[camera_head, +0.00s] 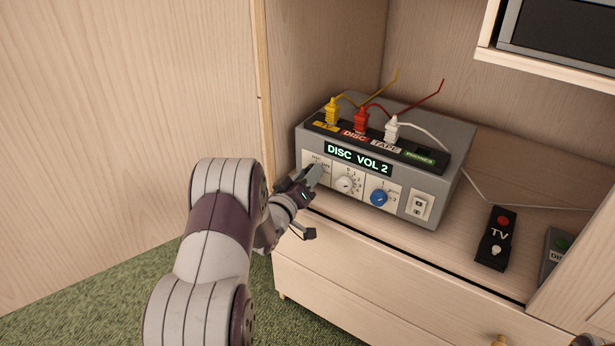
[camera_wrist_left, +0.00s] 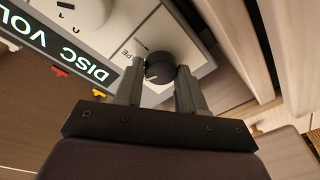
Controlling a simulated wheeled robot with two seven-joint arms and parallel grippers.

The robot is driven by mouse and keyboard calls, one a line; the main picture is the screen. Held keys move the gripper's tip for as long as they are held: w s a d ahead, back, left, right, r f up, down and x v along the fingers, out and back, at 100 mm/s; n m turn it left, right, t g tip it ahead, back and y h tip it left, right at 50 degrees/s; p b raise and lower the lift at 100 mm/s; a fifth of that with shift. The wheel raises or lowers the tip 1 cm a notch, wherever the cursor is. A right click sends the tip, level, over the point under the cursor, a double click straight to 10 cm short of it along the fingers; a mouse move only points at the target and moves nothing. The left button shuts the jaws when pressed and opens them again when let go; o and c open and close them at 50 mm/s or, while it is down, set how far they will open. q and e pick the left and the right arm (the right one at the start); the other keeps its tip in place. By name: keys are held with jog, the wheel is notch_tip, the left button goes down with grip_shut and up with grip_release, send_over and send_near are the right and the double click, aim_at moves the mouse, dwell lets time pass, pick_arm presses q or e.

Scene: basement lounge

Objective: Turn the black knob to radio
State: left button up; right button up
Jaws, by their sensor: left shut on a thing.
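The grey audio box (camera_head: 456,190) stands on the cabinet top. Its lit display (camera_head: 358,158) reads "DISC VOL 2". My left gripper (camera_head: 314,176) is at the leftmost front panel and hides the black knob in the head view. In the left wrist view the black knob (camera_wrist_left: 160,66) sits between the two fingertips of my left gripper (camera_wrist_left: 159,80), which is shut on it. A pale pointer mark shows on the knob's edge, towards the lower left in that view. A "TAPE" label is partly readable beside it.
A white knob (camera_head: 344,185), a blue knob (camera_head: 379,198) and a white switch (camera_head: 420,206) are to the right on the same front. Yellow, red and white plugs stand on top. Drawers are below.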

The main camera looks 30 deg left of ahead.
pick_arm(q)
jog(key=m, duration=0.4)
jog(key=shift+f+b, duration=0.15)
jog(key=shift+b, duration=0.2)
jog(key=m+h, duration=0.1)
jog(key=m, duration=0.2)
jog(key=shift+m+t+b, duration=0.3)
jog(key=shift+m+b, duration=0.1)
jog(key=m+b, duration=0.1)
jog(key=m, duration=0.2)
jog(key=shift+m+h, duration=0.3)
jog(key=shift+m, duration=0.1)
jog(key=shift+m+b, duration=0.4)
jog(key=shift+m, duration=1.3)
jog(key=shift+h, duration=0.3)
jog(key=o, duration=1.1)
jog(key=shift+c, duration=0.2)
jog(key=shift+s, duration=0.1)
